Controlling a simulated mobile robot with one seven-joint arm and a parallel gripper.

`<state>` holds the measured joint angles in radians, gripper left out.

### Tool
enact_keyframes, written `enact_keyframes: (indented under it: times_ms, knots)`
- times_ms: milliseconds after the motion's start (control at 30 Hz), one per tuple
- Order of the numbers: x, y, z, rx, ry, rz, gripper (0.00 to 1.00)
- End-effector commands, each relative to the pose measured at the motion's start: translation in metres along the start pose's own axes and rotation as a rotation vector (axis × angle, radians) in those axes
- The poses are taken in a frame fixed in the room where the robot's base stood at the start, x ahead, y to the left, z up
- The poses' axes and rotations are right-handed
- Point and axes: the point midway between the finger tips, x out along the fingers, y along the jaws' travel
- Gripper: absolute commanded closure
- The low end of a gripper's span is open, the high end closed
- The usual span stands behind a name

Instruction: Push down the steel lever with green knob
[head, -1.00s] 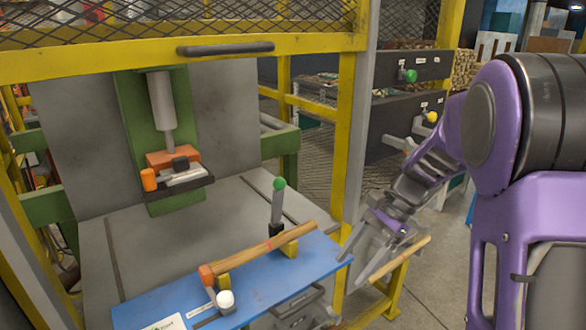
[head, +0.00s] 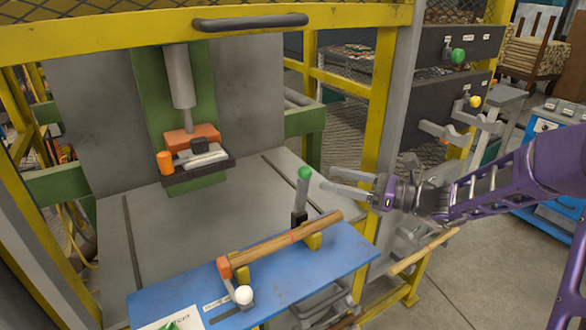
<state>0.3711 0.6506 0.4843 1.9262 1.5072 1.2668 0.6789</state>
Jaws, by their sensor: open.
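The steel lever (head: 299,200) stands upright at the far right of the blue plate, with its green knob (head: 304,173) on top. A turned wooden piece (head: 282,240) lies across yellow supports on the blue plate (head: 345,252), just in front of the lever's base. My gripper (head: 327,180) comes in from the right. Its two fingers are apart and point left toward the lever, a little below knob height. It looks empty. I cannot tell whether a fingertip touches the lever.
A white-knobbed part (head: 244,295) sits at the near left of the plate. A yellow frame post (head: 383,105) stands behind my gripper. A green press (head: 178,110) with an orange block stands at the back. The grey table (head: 170,230) is mostly clear.

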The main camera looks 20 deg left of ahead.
Motion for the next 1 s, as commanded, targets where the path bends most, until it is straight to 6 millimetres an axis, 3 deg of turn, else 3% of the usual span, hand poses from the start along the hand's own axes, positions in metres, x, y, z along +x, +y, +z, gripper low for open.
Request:
enact_keyframes:
  times_ms: [300,500,933,1000]
  knots:
    - [0.07,0.001,0.0,0.0,0.0,0.004,0.29]
    - [0.098,0.001,0.0,-0.001,0.001,0.003,0.29]
    - [0.108,0.0,0.0,0.0,0.001,0.0,0.29]
    - [0.108,0.0,0.0,0.0,0.001,0.0,0.4]
